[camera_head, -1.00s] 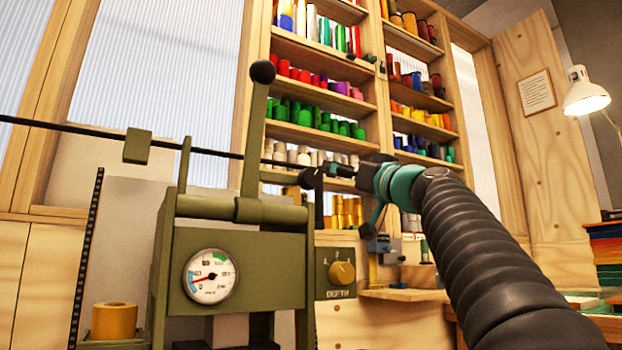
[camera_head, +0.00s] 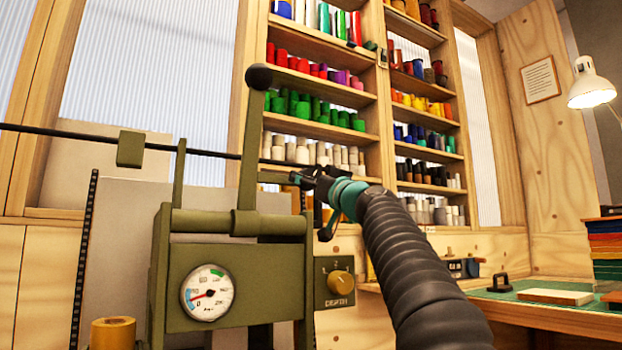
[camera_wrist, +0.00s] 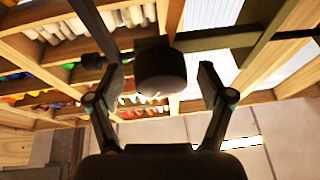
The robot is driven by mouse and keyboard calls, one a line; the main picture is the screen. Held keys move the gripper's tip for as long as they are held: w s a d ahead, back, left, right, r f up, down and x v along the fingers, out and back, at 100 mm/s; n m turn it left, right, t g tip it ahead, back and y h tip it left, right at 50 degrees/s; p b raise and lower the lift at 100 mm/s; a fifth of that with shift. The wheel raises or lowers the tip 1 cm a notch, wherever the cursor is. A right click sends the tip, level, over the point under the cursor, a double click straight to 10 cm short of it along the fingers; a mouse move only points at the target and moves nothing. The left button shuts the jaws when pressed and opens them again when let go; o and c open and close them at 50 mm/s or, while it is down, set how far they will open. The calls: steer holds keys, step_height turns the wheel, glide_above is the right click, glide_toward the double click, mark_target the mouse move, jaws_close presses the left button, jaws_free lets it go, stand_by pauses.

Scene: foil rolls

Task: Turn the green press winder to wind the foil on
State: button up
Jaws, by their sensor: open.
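The olive-green press (camera_head: 238,222) stands at the left of the head view. A green bar (camera_head: 275,178) reaches right from its upright lever toward my gripper (camera_head: 312,185). In the wrist view a dark round knob (camera_wrist: 160,72) sits between the two spread fingers of my gripper (camera_wrist: 161,88), with a gap on each side. A green bar (camera_wrist: 205,40) shows beside the knob. The fingers are open and hold nothing. In the head view my gripper is small and dark, so its fingertips and the knob are hard to separate. A gold foil roll (camera_head: 113,334) shows at the lower left.
The press carries a tall lever with a black ball (camera_head: 260,77), a pressure gauge (camera_head: 207,292) and a depth dial (camera_head: 341,284). A long dark rod crosses behind it. Shelves of coloured foil rolls (camera_head: 312,68) stand behind. A green-topped bench (camera_head: 500,296) is at the right.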

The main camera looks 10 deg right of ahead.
steer(key=c, duration=1.2)
steer(key=shift+o, duration=0.2)
steer(key=shift+m, duration=0.3)
steer(key=m+h, duration=0.1)
steer(key=m, duration=0.2)
steer(key=shift+s+t+h, duration=0.1)
steer(key=shift+t+h, duration=0.3)
steer(key=shift+m+h+p, duration=0.45)
steer(key=shift+m+h, duration=0.35)
steer(key=shift+m, duration=0.8)
